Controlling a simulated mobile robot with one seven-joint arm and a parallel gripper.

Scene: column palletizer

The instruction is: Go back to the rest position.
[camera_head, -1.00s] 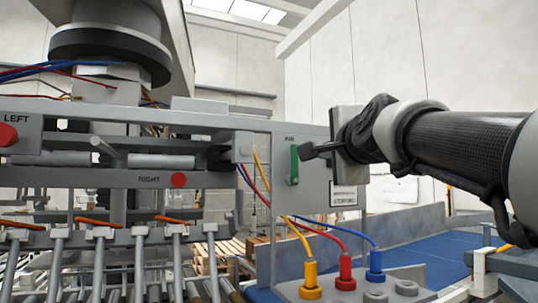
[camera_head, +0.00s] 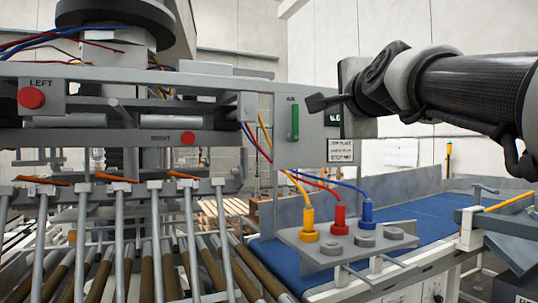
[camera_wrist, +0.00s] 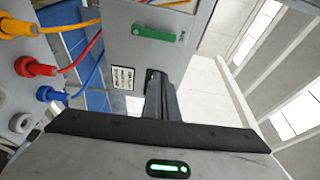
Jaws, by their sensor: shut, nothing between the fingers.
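My gripper (camera_head: 322,102) reaches in from the right in the head view, in front of the grey panel (camera_head: 309,145). Its dark fingertips are shut and empty, just right of the green AIR handle (camera_head: 294,123). I cannot tell whether they touch the panel. The handle stands upright in the head view. In the wrist view the shut fingers (camera_wrist: 158,95) point at the panel's edge, and the green handle (camera_wrist: 157,33) lies above them, apart from them.
Yellow, red and blue plugs (camera_head: 339,222) sit on a grey socket block (camera_head: 345,250) below the panel. Red LEFT (camera_head: 31,98) and RIGHT (camera_head: 188,138) buttons are on the machine. A blue conveyor (camera_head: 440,212) runs at right. Rollers (camera_head: 125,270) fill the lower left.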

